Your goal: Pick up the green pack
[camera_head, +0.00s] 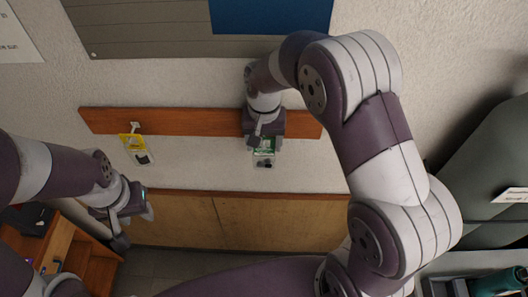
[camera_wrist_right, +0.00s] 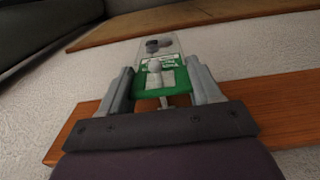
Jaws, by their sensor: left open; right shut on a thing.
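The green pack (camera_head: 264,152) is a clear blister pack with a green card, in front of the wooden rail on the wall. It also shows in the right wrist view (camera_wrist_right: 150,85), between the fingers. My right gripper (camera_head: 263,140) is shut on the green pack; its fingers show in the right wrist view (camera_wrist_right: 160,85) on both sides of the card. A pale peg or hook shows at the card's middle; I cannot tell whether the pack still hangs on it. My left gripper (camera_head: 135,220) is open and empty, low at the left, well away from the pack.
A yellow pack (camera_head: 132,142) hangs from a hook on the left of the wooden rail (camera_head: 190,122). Wood panelling (camera_head: 270,222) runs along the lower wall. An orange-brown wooden cabinet (camera_head: 85,255) stands at the lower left. A grey board is above the rail.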

